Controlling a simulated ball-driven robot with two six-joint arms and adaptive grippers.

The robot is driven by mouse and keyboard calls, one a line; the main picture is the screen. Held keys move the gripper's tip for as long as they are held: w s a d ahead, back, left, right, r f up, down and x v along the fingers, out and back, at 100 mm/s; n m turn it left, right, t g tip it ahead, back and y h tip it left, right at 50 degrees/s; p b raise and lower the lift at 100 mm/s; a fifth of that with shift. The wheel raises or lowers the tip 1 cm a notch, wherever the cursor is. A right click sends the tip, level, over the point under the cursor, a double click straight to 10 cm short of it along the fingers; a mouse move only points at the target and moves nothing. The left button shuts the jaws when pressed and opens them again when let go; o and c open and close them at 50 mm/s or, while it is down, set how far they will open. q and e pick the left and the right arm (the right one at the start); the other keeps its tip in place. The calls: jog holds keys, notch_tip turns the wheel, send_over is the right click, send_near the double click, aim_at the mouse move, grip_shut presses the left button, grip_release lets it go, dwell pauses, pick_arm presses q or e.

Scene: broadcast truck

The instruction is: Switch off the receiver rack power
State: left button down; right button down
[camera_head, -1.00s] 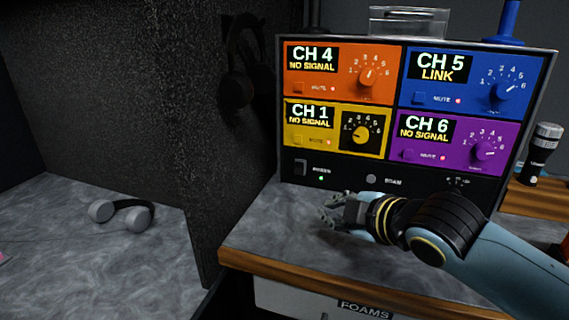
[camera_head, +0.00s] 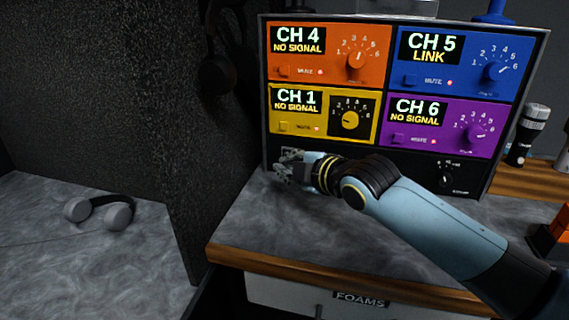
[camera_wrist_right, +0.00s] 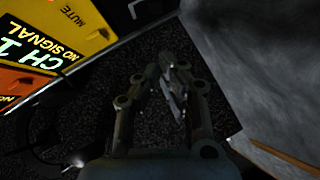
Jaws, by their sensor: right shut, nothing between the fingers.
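The receiver rack (camera_head: 405,172) stands on the grey counter, with four coloured channel panels above a black lower strip. CH 5 shows LINK; CH 4, CH 1 and CH 6 show NO SIGNAL. My right gripper (camera_head: 283,167) is shut and empty at the strip's lower left, in front of the power switch area. The gripper and wrist cover most of the switch and its label and light, so the switch position cannot be told. In the right wrist view the shut fingers (camera_wrist_right: 174,75) are beside the rack's yellow CH 1 panel (camera_wrist_right: 85,25). Contact cannot be told. My left gripper is out of view.
Grey headphones (camera_head: 100,210) lie on the left counter. A dark partition (camera_head: 120,100) stands left of the rack, with dark headphones hanging on it. A flashlight (camera_head: 530,130) stands right of the rack. A FOAMS drawer (camera_head: 360,299) is below the counter.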

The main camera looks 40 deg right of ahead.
jog(key=x, duration=0.3)
jog(key=shift+w+d+f, duration=0.1)
jog(key=shift+w, duration=0.25)
jog(key=shift+w+d+f, duration=0.25)
jog(key=shift+d+f, duration=0.05)
jog(key=shift+d, duration=0.15)
jog(key=shift+w+d+f, duration=0.3)
jog(key=shift+d, duration=0.15)
jog(key=shift+w+d+f, duration=0.25)
jog(key=shift+w+d, duration=0.05)
jog(key=shift+d, duration=0.1)
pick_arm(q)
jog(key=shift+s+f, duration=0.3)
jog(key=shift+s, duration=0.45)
pick_arm(e)
jog(key=b, duration=0.1)
jog(key=f+b, duration=0.1)
jog(key=shift+w+d+f+n+t+b, duration=0.1)
jog(key=shift+w+d+n+t+b, duration=0.1)
jog(key=shift+n+t+b, duration=0.1)
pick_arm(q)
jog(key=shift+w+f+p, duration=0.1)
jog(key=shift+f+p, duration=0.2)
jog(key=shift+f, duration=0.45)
pick_arm(e)
jog(key=shift+r, duration=0.3)
